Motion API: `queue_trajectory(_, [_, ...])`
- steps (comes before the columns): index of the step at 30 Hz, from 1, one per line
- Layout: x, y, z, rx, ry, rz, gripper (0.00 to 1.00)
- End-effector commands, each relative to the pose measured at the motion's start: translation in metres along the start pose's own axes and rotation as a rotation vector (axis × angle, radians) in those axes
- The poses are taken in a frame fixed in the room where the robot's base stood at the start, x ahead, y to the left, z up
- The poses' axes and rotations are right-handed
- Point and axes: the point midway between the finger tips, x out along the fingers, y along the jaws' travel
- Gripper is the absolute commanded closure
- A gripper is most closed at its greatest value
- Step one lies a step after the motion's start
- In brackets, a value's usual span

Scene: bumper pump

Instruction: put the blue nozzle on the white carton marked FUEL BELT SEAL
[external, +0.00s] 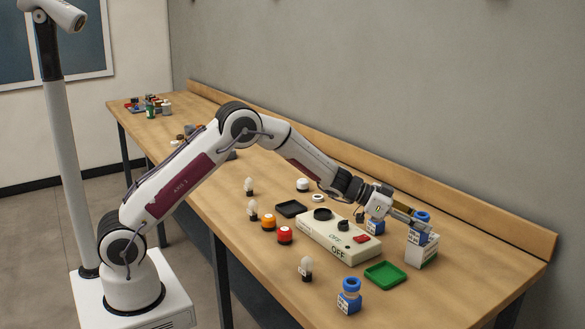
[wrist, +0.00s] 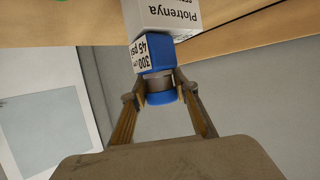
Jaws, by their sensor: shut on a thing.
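My gripper (external: 416,226) is shut on a blue nozzle (external: 421,234) at the right end of the bench. In the wrist view the fingers grip the grey neck of this nozzle (wrist: 153,58), with its white label reading 300 and 45 psi. A white carton (external: 421,254) stands directly below it. The nozzle's base meets or nearly meets the carton's top; I cannot tell if it bears its weight. The carton (wrist: 172,18) shows part of the word Plotrenya in the wrist view; FUEL BELT SEAL is not readable.
A second blue nozzle (external: 349,297) stands at the front edge. A green tray (external: 385,273) and a cream OFF panel (external: 338,238) lie left of the carton. Red (external: 284,235) and orange (external: 268,222) knobs stand farther left. The wall ledge runs behind.

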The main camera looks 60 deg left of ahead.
Motion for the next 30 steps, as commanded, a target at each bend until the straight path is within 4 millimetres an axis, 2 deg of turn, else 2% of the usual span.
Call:
queue_trajectory(7, [0.001,0.000,0.002,-0.001,0.001,0.000,0.99])
queue_trajectory(8, [0.001,0.000,0.003,-0.001,0.000,0.000,0.66])
queue_trajectory(9, [0.001,0.000,0.003,-0.001,0.000,0.000,0.55])
queue_trajectory(23, [0.000,0.000,0.000,0.000,0.001,0.000,0.54])
queue_trajectory(30, [-0.011,0.000,0.000,-0.001,0.000,0.000,0.54])
